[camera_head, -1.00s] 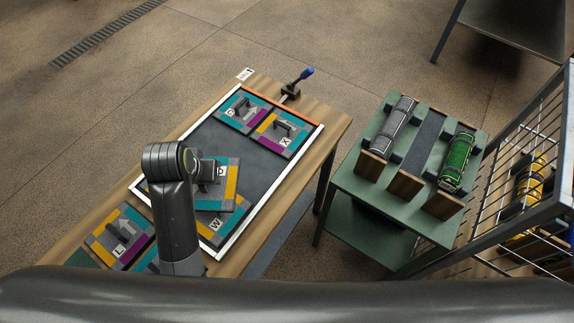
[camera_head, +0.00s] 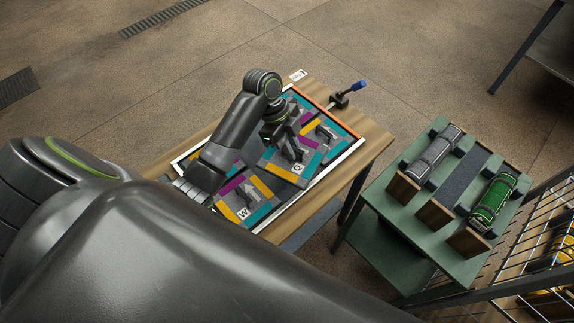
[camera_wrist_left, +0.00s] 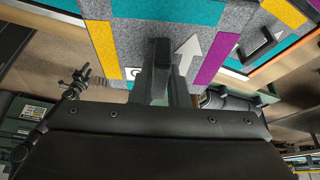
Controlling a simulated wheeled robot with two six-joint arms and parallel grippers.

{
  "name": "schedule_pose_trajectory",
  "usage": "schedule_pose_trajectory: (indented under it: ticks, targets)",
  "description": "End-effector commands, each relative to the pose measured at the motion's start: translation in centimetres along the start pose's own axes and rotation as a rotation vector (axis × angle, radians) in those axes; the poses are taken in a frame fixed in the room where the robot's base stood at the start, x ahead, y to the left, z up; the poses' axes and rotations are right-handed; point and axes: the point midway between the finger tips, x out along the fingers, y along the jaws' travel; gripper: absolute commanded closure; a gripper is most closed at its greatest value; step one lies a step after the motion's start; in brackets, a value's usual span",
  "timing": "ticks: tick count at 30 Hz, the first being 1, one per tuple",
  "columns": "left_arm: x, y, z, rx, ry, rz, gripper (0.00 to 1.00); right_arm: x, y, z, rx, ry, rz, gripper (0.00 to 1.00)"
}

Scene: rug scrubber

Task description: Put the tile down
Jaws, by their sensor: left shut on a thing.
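My left gripper (camera_head: 287,146) is shut on the handle of a grey tile (camera_head: 288,171) with teal, yellow and purple edge strips. The tile is over the right part of the framed tray (camera_head: 333,160); I cannot tell whether it touches the tray. In the left wrist view, the gripper (camera_wrist_left: 162,72) has the handle between its fingers, and the tile (camera_wrist_left: 135,38) shows a white arrow and a partly hidden letter. A tile marked W (camera_head: 245,198) lies in the near part of the tray. Another tile (camera_head: 325,133) lies at the far right. My right gripper is not in view.
A blue-handled lever (camera_head: 355,87) stands at the table's (camera_head: 372,142) far edge. A green stand (camera_head: 400,230) to the right holds a grey roll (camera_head: 434,152) and a green roll (camera_head: 493,198). A wire rack (camera_head: 530,265) stands at the lower right.

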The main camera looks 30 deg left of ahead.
Motion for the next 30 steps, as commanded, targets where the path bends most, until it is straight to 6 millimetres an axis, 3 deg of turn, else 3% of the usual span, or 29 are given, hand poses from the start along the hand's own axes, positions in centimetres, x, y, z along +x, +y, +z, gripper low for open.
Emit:
schedule_pose_trajectory:
  ticks: [6, 11, 17, 30]
  targets:
    - [-1.7, -0.7, 0.9, 0.222, -0.002, 0.092, 1.0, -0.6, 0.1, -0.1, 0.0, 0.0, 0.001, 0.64]
    - [-1.7, -0.9, 1.4, 0.284, -0.001, 0.117, 1.0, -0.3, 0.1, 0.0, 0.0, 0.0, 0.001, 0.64]
    - [0.7, -0.8, 2.4, 0.293, -0.001, 0.121, 1.0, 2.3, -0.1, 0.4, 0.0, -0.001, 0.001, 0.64]
    - [5.5, -0.8, 4.3, 0.289, 0.0, 0.122, 1.0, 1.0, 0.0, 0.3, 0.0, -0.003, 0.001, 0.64]
